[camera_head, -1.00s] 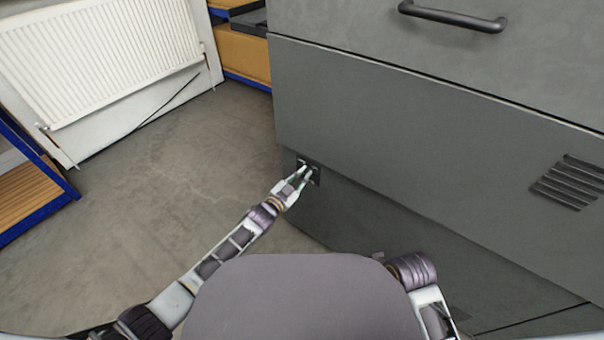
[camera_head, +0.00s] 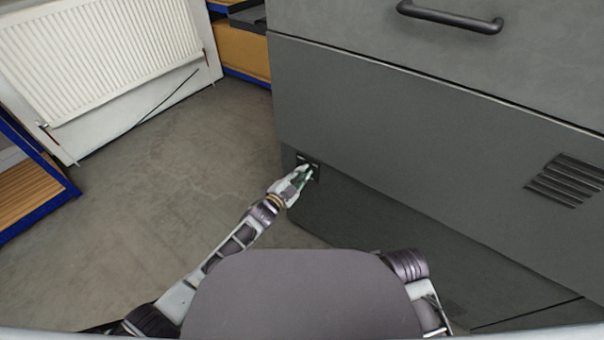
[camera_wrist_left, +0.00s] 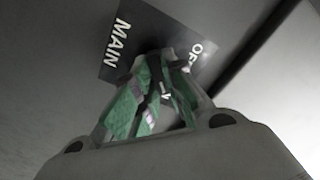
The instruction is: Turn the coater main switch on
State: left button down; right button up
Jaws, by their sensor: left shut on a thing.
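The coater (camera_head: 400,130) is a large grey machine filling the right of the head view. Its main switch sits on a small black plate (camera_head: 316,171) low near the left edge of its front. In the left wrist view the plate (camera_wrist_left: 122,38) bears the white words MAIN and OFF. My left gripper (camera_head: 308,172) is at the plate, and its fingertips (camera_wrist_left: 160,68) are shut on a dark switch handle (camera_wrist_left: 155,75). The fingers hide most of the handle, so its angle is hard to tell. My right arm shows partly at the bottom; its gripper is out of view.
A black bar handle (camera_head: 450,16) and a vent (camera_head: 568,180) are on the coater's front. A white radiator (camera_head: 100,60) stands at the back left. Blue-framed shelving (camera_head: 30,185) is at the left edge. The floor (camera_head: 150,200) between them is clear.

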pick_arm(q)
jog(key=c, duration=1.5)
grip_release()
jog(key=shift+s+a, duration=0.1)
jog(key=shift+s, duration=0.05)
jog(key=shift+v, duration=5.85)
